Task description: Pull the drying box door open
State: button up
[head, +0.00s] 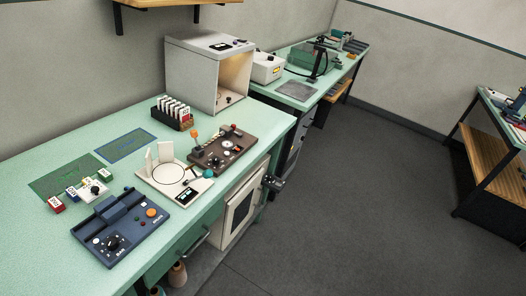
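A white box with a framed window in its front (240,211) stands under the green bench, right of centre, and looks like the drying box. Its door appears shut, and the bench top hides the upper part of the box. A small dark fitting (273,183) sticks out at the box's right side; I cannot tell what it is. My gripper is not in this view.
The green bench (80,150) carries a blue control unit (125,225), a white fixture, a brown panel (222,150) and an open lit cabinet (190,75). A drawer handle (194,241) is left of the box. Grey floor (350,210) to the right is clear.

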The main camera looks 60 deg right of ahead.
aim_at(241, 208)
jog(key=z, duration=1.8)
jog(key=i, duration=1.3)
jog(key=u, duration=0.3)
